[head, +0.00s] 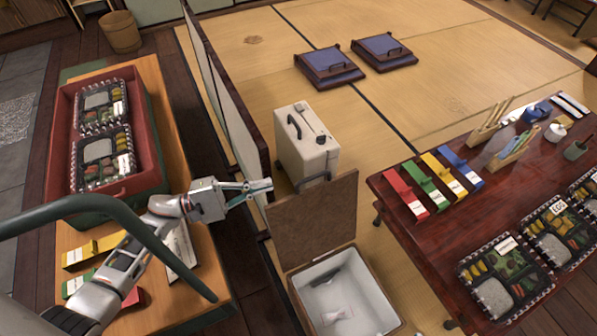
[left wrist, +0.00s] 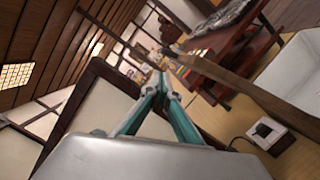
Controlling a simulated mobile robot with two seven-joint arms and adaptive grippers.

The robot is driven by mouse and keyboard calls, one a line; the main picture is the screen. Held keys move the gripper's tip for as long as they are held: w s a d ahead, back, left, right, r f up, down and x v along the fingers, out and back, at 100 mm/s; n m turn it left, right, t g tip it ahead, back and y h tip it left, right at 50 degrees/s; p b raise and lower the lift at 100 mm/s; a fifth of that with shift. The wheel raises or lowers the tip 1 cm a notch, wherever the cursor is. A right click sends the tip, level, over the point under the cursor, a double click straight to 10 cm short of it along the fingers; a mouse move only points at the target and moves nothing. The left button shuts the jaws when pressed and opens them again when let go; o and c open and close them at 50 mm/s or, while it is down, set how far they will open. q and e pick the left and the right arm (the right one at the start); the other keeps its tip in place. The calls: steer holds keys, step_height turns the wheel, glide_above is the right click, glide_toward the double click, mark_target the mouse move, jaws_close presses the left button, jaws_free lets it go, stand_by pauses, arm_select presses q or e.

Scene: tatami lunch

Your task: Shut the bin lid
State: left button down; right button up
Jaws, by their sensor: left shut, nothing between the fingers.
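The bin (head: 333,290) stands on the floor at the lower middle of the head view, with a white inside holding a dark item and a pale item. Its brown lid (head: 314,218) stands up open, hinged on the bin's far side. My left gripper (head: 268,186) is shut and empty, just left of the lid's upper left corner, near the low screen's end. In the left wrist view the shut fingers (left wrist: 160,85) point ahead, and a brown edge, probably the lid's, crosses to their right. My right gripper is in neither view.
A white case (head: 305,145) stands just behind the lid. A low folding screen (head: 230,105) runs behind my left gripper. A dark red table (head: 440,235) with bento boxes is right of the bin. A wooden bench with a red crate (head: 150,165) is at left.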

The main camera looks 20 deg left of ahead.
arm_select(q)
steer(key=b+x, duration=0.2)
steer(key=x, duration=0.8)
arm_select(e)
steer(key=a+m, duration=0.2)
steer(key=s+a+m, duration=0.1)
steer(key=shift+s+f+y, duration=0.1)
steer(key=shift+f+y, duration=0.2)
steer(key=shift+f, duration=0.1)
